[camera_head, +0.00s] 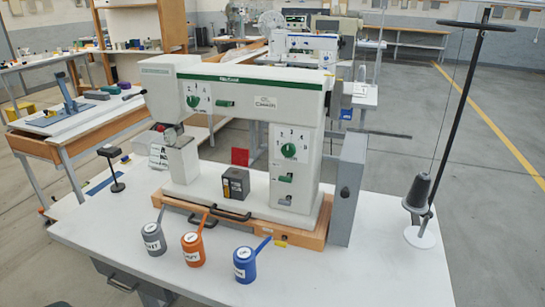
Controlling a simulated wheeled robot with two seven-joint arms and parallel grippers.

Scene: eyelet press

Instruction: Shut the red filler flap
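A small red square plate (240,157), which looks like the red filler flap, stands upright under the arm of the white and green eyelet press (250,82). It is just behind a dark box (236,183) on the press bed. Its lower edge and any hinge or opening below it are partly hidden by the box, so I cannot tell what it is fixed to. A smaller red part (169,134) shows at the press head on the left. Neither of my grippers is in view.
A grey can (153,240), an orange can (193,250) and a blue can (244,266), each with a slanted spout, stand before the press. Black handles (228,213) are at its front edge. A thread stand (421,236) is at right. The white table's (350,285) front right is clear.

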